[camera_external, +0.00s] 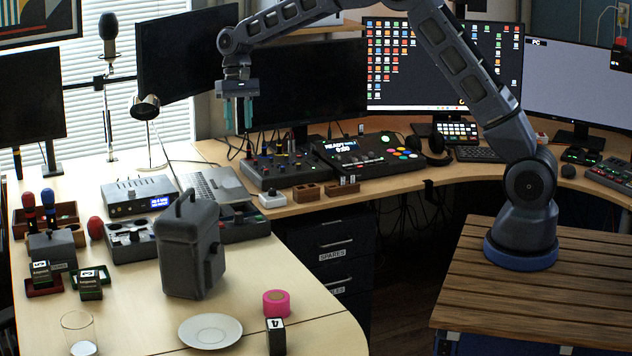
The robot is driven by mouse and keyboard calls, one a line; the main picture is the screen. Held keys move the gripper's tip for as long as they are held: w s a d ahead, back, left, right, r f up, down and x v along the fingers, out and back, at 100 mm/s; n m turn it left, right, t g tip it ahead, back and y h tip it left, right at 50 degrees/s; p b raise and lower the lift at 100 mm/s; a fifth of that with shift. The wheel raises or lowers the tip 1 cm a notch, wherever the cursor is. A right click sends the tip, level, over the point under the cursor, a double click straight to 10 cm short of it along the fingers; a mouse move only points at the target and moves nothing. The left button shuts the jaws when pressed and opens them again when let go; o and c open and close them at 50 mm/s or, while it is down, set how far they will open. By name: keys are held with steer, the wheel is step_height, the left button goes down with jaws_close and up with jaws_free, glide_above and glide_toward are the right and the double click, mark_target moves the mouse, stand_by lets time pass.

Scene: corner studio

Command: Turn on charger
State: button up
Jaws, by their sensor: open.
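My gripper (238,117) hangs in the air at the upper middle, above the back of the desk. Its teal fingers point down, apart and empty, and touch nothing. No thing in view is plainly marked as the charger. A silver box with a lit blue display (140,197) stands on the left part of the desk, left of the laptop. A small white box with a dark top knob or button (272,198) sits near the desk's inner edge, below my gripper and slightly right. Switch positions are too small to tell.
A grey lidded canister (190,250) stands tall on the near desk. The laptop (210,187), mixer (285,168) and console (368,155) fill the back. A saucer (210,331), pink roll (277,302) and glass (79,334) are in front. Monitors stand behind my gripper.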

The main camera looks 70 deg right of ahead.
steer(key=w+f+m+g, duration=0.1)
steer(key=w+f, duration=0.4)
steer(key=f, duration=0.4)
steer(key=w+f+m+g, duration=0.1)
steer(key=w+f, duration=0.3)
steer(key=f, duration=0.5)
steer(key=shift+y, duration=0.3)
steer(key=x, duration=1)
steer(key=shift+w+d+f, duration=0.2)
steer(key=shift+d+f, duration=0.05)
steer(key=shift+f, duration=0.25)
